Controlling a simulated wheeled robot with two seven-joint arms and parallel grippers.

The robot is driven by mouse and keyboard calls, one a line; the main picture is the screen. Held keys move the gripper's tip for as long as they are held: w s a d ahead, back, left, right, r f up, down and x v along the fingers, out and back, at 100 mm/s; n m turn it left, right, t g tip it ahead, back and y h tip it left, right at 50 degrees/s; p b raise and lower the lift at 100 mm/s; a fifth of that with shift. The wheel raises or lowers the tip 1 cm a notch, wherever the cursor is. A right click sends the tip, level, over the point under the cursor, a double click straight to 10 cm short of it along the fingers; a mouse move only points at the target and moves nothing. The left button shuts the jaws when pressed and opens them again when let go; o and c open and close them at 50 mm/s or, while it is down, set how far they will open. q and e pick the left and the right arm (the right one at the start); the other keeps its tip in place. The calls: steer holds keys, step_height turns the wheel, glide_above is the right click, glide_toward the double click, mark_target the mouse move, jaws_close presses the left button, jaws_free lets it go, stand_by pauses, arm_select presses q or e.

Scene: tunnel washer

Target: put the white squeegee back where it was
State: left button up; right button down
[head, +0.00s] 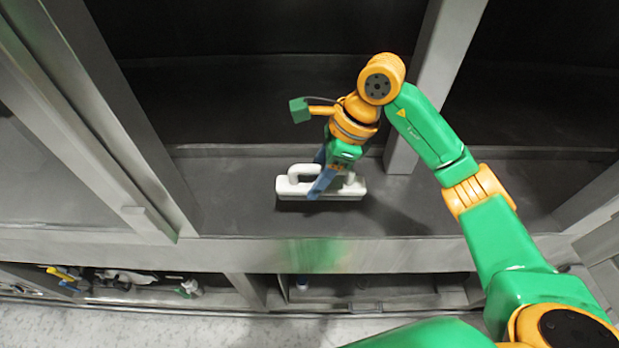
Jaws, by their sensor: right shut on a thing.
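The white squeegee (343,190) shows in the middle of the head view, a pale block with a loop handle at its left end. It is at the dark grey ledge inside the washer bay; I cannot tell whether it rests on the ledge or hangs just above it. My right gripper (320,182) reaches down over it with its blue fingers shut on it. The fingers and wrist hide part of the squeegee. My left gripper is not in view.
Grey upright posts stand left (125,130) and right (437,85) of the bay. Below the ledge's front edge is a lower shelf (375,292), with several loose tools at its left. The ledge is bare on both sides of the squeegee.

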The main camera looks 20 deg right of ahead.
steer(key=shift+w+f+p, duration=0.3)
steer(key=shift+w+f, duration=0.8)
steer(key=shift+f, duration=0.15)
steer(key=f+p, duration=0.2)
steer(key=f, duration=0.1)
steer(key=shift+w+f, duration=0.2)
steer(key=shift+f, duration=0.1)
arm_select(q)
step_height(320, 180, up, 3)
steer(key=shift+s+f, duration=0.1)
arm_select(e)
steer(key=shift+f, duration=0.2)
steer(key=shift+c, duration=1.7)
jaws_free()
steer(key=shift+r, duration=0.1)
arm_select(q)
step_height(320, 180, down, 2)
steer(key=b, duration=0.2)
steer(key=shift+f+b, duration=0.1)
steer(key=shift+b, duration=0.2)
arm_select(e)
steer(key=v, duration=1.2)
steer(key=shift+s, duration=0.1)
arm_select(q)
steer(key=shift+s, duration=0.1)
